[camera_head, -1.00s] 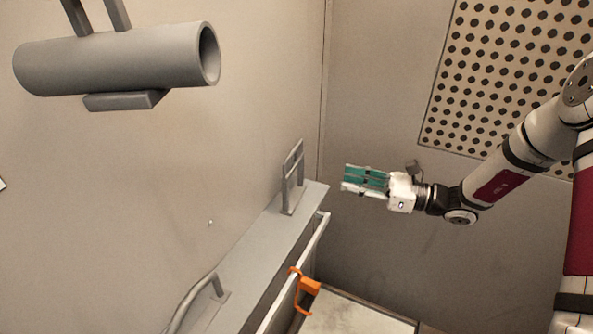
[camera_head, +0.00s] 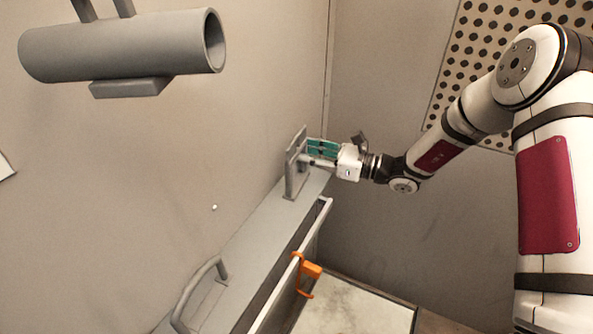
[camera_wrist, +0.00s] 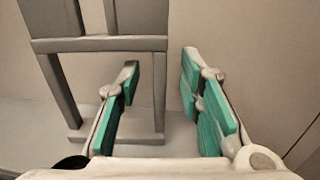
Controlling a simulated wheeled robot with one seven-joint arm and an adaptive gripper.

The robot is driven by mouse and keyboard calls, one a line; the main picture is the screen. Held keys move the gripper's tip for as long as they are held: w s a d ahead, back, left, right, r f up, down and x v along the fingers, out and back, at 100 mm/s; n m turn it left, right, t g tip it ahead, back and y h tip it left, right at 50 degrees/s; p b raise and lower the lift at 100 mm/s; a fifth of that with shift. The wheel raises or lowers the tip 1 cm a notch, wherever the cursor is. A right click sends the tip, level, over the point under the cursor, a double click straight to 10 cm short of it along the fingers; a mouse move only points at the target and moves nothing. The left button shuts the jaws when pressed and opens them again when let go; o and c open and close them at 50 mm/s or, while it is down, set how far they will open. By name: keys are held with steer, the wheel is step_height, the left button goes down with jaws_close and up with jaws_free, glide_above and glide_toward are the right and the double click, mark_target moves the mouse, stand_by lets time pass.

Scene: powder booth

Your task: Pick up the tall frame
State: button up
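The tall frame (camera_head: 290,172), a grey upright frame with a crossbar and a foot plate, stands on the far end of the grey ledge. My gripper (camera_head: 308,152) is at its right side, with its fingertips at or very near the frame. In the wrist view, the fingers are apart and empty. The frame's right post (camera_wrist: 159,95) shows in the gap between them, while the rest of the frame lies to the left. I cannot tell whether the fingertips reach around the post or touch it.
The ledge (camera_head: 250,235) runs along the left wall, with a low grey handle (camera_head: 200,285) at its near end. A rail (camera_head: 290,270) with an orange hook (camera_head: 309,270) runs along its right side. A thick grey tube (camera_head: 120,48) hangs at upper left.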

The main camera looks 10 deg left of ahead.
steer(key=shift+w+a, duration=0.15)
steer(key=shift+a, duration=0.45)
jaws_close()
steer(key=shift+r, duration=0.8)
step_height(320, 180, up, 2)
steer(key=shift+r, duration=0.15)
steer(key=s+a+r+p, duration=0.1)
steer(key=s+a, duration=0.2)
steer(key=s, duration=1.2)
steer(key=shift+s+a, duration=0.2)
steer(key=shift+s, duration=0.15)
